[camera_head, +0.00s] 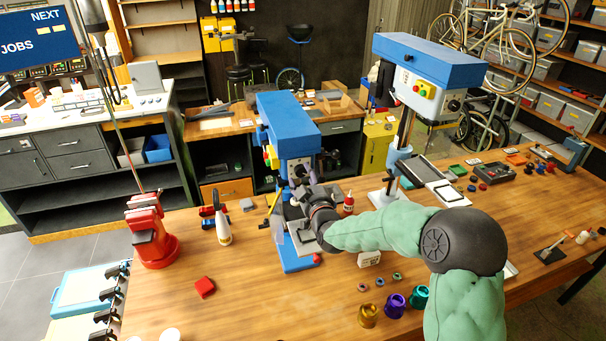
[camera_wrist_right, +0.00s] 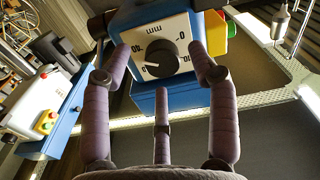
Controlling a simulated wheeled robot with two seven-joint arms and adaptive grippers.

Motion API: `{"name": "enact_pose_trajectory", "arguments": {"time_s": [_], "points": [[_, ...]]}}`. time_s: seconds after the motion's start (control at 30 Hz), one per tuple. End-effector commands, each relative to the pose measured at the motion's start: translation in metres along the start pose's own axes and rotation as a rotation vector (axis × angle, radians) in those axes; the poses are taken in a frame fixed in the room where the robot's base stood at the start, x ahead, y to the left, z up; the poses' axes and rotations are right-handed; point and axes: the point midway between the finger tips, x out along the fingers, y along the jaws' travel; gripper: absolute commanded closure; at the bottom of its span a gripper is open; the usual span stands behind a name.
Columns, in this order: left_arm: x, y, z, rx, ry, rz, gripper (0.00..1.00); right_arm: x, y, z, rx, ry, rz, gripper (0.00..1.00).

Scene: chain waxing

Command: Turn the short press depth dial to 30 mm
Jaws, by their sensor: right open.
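The short press (camera_head: 287,112) is the smaller blue drill press in the middle of the bench. Its depth dial (camera_wrist_right: 161,58) is a round black knob on a white plate marked "mm" in the right wrist view. The knob's white pointer line points to the picture's left; the numbers around it are only partly readable. My right gripper (camera_head: 303,187) is at the press head, facing the dial. In the right wrist view its purple fingers are open (camera_wrist_right: 160,66), spread on both sides of the knob, with a third finger below. Contact cannot be told. My left gripper is not in view.
The taller blue press (camera_head: 428,64) stands to the right, and it also shows in the right wrist view (camera_wrist_right: 45,118). Coloured cups (camera_head: 394,305) stand in front, near my arm.

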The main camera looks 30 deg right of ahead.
Motion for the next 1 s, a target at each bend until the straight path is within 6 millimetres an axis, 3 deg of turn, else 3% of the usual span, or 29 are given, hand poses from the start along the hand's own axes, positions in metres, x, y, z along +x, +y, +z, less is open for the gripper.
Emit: {"name": "enact_pose_trajectory", "arguments": {"time_s": [0.2, 0.53, 0.57, 0.73, 1.0], "points": [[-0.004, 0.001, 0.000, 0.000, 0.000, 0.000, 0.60, 0.015, 0.000, 0.000, 0.000, -0.001, -0.001, 0.40], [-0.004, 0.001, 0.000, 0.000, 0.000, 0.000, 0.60, 0.017, 0.000, 0.000, 0.000, 0.000, 0.000, 0.40], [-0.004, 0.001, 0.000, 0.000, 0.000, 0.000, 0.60, 0.017, 0.000, 0.000, 0.000, 0.000, 0.000, 0.46], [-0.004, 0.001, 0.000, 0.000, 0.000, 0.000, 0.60, 0.017, 0.000, 0.001, 0.000, -0.001, -0.001, 0.94], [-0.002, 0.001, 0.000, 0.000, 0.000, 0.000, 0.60, 0.016, -0.001, 0.003, -0.007, -0.005, -0.003, 0.95]]}}
